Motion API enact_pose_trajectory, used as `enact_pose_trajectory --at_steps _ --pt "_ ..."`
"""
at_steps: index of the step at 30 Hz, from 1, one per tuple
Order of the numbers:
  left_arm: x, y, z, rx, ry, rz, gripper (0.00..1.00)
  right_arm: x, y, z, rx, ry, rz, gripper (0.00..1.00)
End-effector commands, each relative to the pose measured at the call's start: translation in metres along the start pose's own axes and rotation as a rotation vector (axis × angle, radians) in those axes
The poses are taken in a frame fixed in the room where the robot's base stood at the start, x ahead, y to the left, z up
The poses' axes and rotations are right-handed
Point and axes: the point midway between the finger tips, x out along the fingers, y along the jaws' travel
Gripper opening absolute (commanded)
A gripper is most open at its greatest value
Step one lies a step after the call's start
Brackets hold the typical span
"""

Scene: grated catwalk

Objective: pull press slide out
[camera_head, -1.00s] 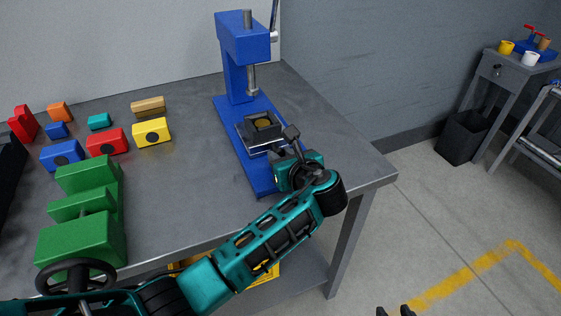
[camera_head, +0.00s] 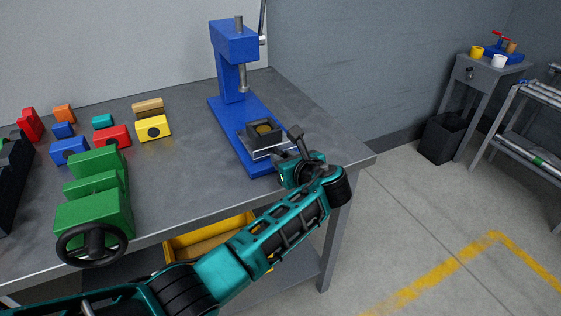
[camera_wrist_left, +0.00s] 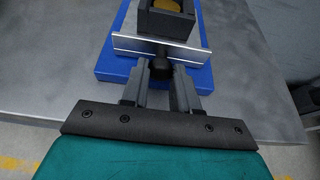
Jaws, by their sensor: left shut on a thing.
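A blue press (camera_head: 234,60) stands on the grey table, with its ram above its long blue base. The press slide (camera_head: 284,144) is a metal plate on the base, carrying a dark square block (camera_head: 250,129) with a brass-coloured round centre. My left gripper (camera_wrist_left: 162,76) is shut on the slide's dark round knob (camera_wrist_left: 160,66), in front of the slide's upright metal front plate (camera_wrist_left: 130,44). In the head view my left gripper (camera_head: 284,158) is at the front end of the base, partly hiding the knob. My right gripper is not in view.
Several coloured blocks (camera_head: 112,136) and a green vise-like tool with a black handwheel (camera_head: 92,244) stand on the table's left. A yellow bin (camera_head: 205,240) sits on the shelf below. Table surface right of the press is clear.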

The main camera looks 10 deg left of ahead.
Motion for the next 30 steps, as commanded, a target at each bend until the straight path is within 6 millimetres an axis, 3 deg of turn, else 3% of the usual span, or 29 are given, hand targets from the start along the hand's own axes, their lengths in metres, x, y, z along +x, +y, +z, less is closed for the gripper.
enact_pose_trajectory --at_steps 9,10,17,30 --pt "0.0005 0.0003 0.0006 0.0 -0.001 0.003 0.0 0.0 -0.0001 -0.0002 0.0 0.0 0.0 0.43" --pt "0.0005 0.0003 0.0007 0.001 -0.002 0.003 0.31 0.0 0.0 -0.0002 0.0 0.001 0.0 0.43" --pt "0.0005 0.0003 0.0008 0.001 -0.002 0.003 0.53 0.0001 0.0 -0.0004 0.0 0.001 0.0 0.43" --pt "0.001 0.0017 0.0046 0.001 -0.003 0.003 0.55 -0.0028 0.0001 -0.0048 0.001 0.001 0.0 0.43"
